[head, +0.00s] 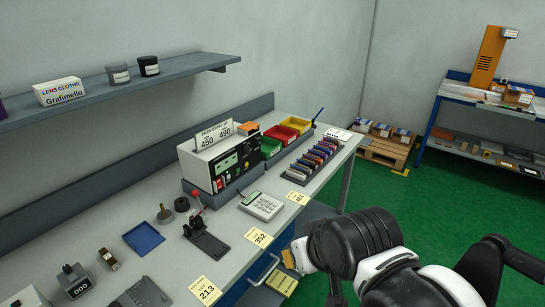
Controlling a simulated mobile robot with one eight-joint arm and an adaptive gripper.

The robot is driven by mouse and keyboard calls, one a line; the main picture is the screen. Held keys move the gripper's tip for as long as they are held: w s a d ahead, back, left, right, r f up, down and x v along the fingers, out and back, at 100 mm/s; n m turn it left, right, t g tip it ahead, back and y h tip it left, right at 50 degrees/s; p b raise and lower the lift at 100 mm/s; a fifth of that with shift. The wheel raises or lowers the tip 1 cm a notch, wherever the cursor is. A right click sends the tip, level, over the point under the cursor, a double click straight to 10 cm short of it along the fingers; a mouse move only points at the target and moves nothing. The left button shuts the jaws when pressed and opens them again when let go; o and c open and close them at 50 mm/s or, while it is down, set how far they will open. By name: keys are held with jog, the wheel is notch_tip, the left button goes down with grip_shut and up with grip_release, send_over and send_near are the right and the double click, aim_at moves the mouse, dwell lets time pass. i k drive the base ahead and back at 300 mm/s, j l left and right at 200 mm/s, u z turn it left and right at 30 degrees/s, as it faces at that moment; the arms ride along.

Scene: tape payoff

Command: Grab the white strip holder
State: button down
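I cannot single out a white strip holder with certainty. A white-topped tester (205,160) stands at the back of the bench, with a white sign (215,134) reading 450 and 490 upright on it. A small flat white piece (338,134) lies at the bench's far right end. My arm, black and white, reaches in from the lower right. Its end (296,257) is beside the bench's front edge, well apart from these things, with a small tan piece showing there. The fingers cannot be made out.
The bench holds a calculator (262,205), a black stand (206,240), a blue tray (143,239), coloured bins (281,134) and a rack of strips (312,161). Yellow lot cards (259,238) lie along the front edge. A wall shelf (180,70) overhangs the left. Green floor is open at right.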

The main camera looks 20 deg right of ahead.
aim_at(296, 175)
jog(key=i+z, duration=0.35)
jog(key=i+j+z, duration=0.2)
jog(key=z, duration=0.2)
jog(key=i+j+z, duration=0.35)
jog(key=l, duration=0.1)
